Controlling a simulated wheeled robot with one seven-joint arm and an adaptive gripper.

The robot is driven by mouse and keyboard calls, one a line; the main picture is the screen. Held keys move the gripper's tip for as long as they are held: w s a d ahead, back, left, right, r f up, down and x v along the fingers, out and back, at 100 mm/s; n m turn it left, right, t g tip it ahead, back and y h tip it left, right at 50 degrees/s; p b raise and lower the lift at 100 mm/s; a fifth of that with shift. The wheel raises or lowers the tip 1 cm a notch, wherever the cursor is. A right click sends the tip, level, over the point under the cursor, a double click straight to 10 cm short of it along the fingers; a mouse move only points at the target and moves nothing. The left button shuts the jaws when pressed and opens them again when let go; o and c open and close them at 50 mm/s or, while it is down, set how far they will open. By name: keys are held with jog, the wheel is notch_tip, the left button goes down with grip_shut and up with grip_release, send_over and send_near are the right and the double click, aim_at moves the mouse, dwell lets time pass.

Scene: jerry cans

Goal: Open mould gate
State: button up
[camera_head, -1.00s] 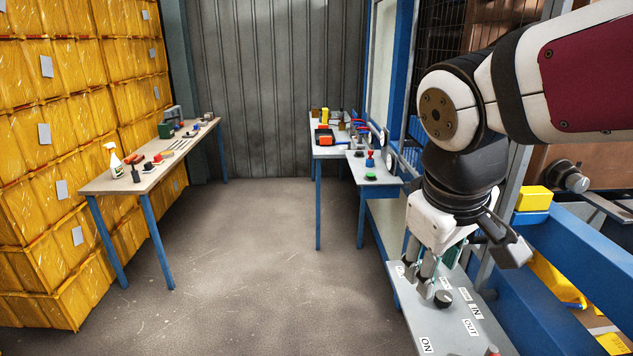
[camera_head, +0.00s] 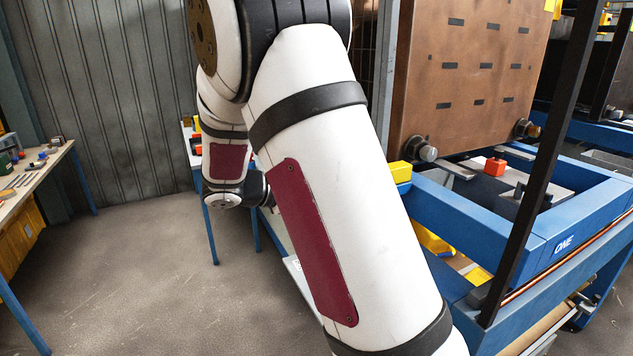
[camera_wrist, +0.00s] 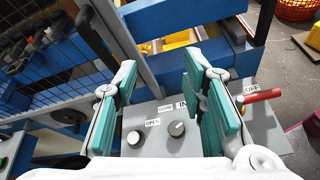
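A grey control panel (camera_wrist: 160,115) lies below my gripper in the wrist view. It carries a dark round knob (camera_wrist: 177,129) and a paler round knob (camera_wrist: 134,138), with labels reading OPEN, CLOSE and IN near them. A red-handled switch (camera_wrist: 262,95) sits by an OFF label at the right. My gripper (camera_wrist: 160,78) is open, its teal-padded fingers wide apart above the panel and nothing gripped. In the head view my arm hides the gripper and most of the panel. A large brown slotted block (camera_head: 465,75) stands behind; I cannot tell whether it is the mould gate.
A blue machine frame (camera_head: 480,225) with a black upright post (camera_head: 540,160) fills the right. A yellow block (camera_head: 400,172) and an orange block (camera_head: 495,166) rest there. A workbench (camera_head: 38,180) stands at the left. The floor (camera_head: 150,270) between is clear.

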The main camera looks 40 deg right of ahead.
jog(key=w+d+f+n+t+h, duration=0.2)
jog(key=w+d+f+n+h, duration=0.15)
jog(key=w+n, duration=0.35)
jog(key=d+m+p, duration=0.1)
jog(key=d+p, duration=0.1)
jog(key=d, duration=1.1)
jog(key=shift+w+h, duration=0.4)
jog(key=shift+h, duration=0.05)
grip_shut()
